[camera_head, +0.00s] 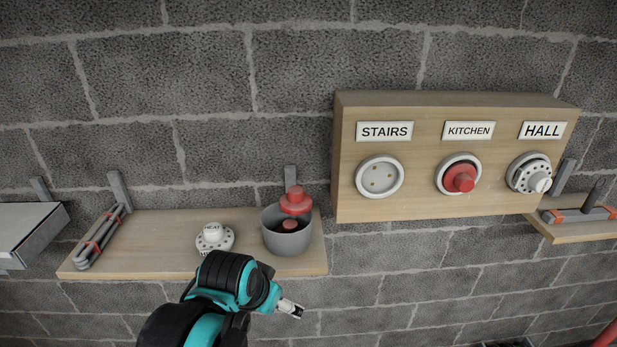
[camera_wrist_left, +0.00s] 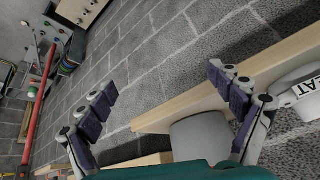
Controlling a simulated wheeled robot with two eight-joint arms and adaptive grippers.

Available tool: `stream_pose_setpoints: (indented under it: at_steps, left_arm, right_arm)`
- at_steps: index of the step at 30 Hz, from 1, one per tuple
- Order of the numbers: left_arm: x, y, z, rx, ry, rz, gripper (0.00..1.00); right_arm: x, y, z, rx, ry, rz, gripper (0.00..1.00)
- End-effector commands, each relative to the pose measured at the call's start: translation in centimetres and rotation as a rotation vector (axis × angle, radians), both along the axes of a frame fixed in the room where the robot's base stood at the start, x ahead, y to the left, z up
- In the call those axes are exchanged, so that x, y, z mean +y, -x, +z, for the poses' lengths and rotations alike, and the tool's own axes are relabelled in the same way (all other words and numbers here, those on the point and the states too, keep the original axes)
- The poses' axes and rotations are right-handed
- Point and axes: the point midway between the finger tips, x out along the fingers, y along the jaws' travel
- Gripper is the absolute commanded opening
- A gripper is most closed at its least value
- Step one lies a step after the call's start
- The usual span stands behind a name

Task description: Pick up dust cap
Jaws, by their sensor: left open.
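Two red dust caps show at the grey pot (camera_head: 286,241) on the left shelf: one upper cap (camera_head: 295,202) rises above the rim, and a lower red piece (camera_head: 290,225) sits inside. Another red cap (camera_head: 460,179) is in the KITCHEN socket of the wooden board. My left gripper (camera_head: 291,309) is in front of and below the shelf, near the pot, and empty. In the left wrist view its spread fingers (camera_wrist_left: 172,96) have the grey pot (camera_wrist_left: 203,137) beyond them; no red cap shows there. My right gripper is not in view.
A white HEAT dial (camera_head: 214,238) stands left of the pot on the wooden shelf (camera_head: 160,231). Strapped grey conduits (camera_head: 100,238) lie at its left end. The wooden board (camera_head: 407,204) has an open STAIRS socket (camera_head: 380,177) and a white HALL fitting (camera_head: 530,174).

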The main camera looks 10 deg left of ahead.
Motion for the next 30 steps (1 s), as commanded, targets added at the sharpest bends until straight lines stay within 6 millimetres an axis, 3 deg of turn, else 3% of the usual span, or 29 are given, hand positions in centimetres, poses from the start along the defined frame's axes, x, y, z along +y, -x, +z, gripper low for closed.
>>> stream_pose_setpoints:
  at_steps: [1, 11, 18, 24, 30]
  left_arm:
    - [0.0, -1.6, 3.3, 0.018, -0.019, -0.038, 0.92]
    - [-0.1, -9.8, 12.7, 0.151, -0.141, -0.362, 0.92]
    - [0.0, -16.5, 19.0, 0.265, -0.216, -0.715, 0.92]
    - [0.1, -19.7, 20.9, 0.33, -0.243, -1.011, 0.92]
    - [0.0, -20.6, 20.8, 0.355, -0.245, -1.201, 0.92]
  right_arm:
    - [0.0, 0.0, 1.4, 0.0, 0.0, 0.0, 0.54]
    - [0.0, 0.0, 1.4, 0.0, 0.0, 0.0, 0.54]
    - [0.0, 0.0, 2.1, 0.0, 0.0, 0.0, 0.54]
    - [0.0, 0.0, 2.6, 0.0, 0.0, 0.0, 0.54]
    - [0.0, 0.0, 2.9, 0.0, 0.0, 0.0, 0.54]
